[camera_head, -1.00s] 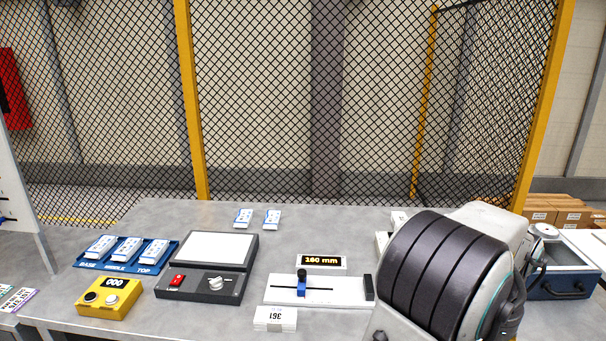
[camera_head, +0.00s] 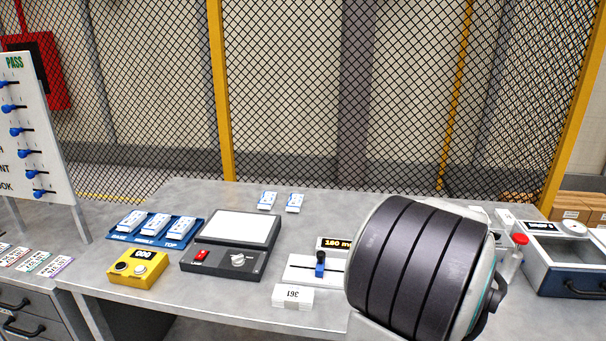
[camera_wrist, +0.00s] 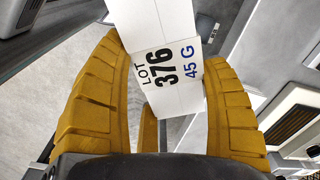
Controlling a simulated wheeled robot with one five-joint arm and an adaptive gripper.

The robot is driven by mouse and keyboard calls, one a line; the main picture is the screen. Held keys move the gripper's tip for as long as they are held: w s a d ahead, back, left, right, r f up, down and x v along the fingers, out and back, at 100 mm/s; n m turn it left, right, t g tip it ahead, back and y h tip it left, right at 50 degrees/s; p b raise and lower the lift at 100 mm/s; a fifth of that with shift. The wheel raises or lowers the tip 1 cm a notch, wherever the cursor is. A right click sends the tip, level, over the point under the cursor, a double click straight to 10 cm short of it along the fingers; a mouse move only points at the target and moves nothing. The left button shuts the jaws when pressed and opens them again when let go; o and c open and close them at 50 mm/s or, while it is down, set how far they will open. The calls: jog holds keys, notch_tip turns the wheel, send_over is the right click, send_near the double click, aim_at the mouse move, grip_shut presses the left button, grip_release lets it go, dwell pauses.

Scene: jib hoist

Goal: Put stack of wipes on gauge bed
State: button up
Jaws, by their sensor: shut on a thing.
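My gripper (camera_wrist: 165,75) shows in the wrist view with its yellow ribbed fingers closed on a white stack of wipes (camera_wrist: 188,98). Its label reads LOT 376, 45 G. The stack sits tilted between the fingers, and its far end runs out of the top of the picture. In the head view the gripper and the held stack are hidden behind my dark arm. The gauge bed (camera_head: 301,269) is a white plate on the bench with a blue slider (camera_head: 320,264); my arm covers its right part.
A white block marked 361 (camera_head: 292,296) lies in front of the gauge bed. A dark scale (camera_head: 222,262), a yellow counter box (camera_head: 139,266) and a blue tray (camera_head: 118,236) stand left. Two small packs (camera_head: 281,202) lie behind. A blue-grey bin (camera_head: 568,268) stands right.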

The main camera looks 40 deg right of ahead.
jog(key=w+a+f+n, duration=0.4)
jog(key=w+a+n, duration=0.3)
jog(key=w, duration=0.6)
jog(key=w+a+f+n, duration=0.5)
jog(key=w+a+n, duration=0.3)
jog(key=w+a, duration=0.4)
jog(key=w+a+f+n, duration=0.4)
jog(key=w+a+n, duration=0.4)
jog(key=w, duration=0.7)
jog(key=shift+a+f, duration=0.35)
jog(key=shift+a, duration=0.45)
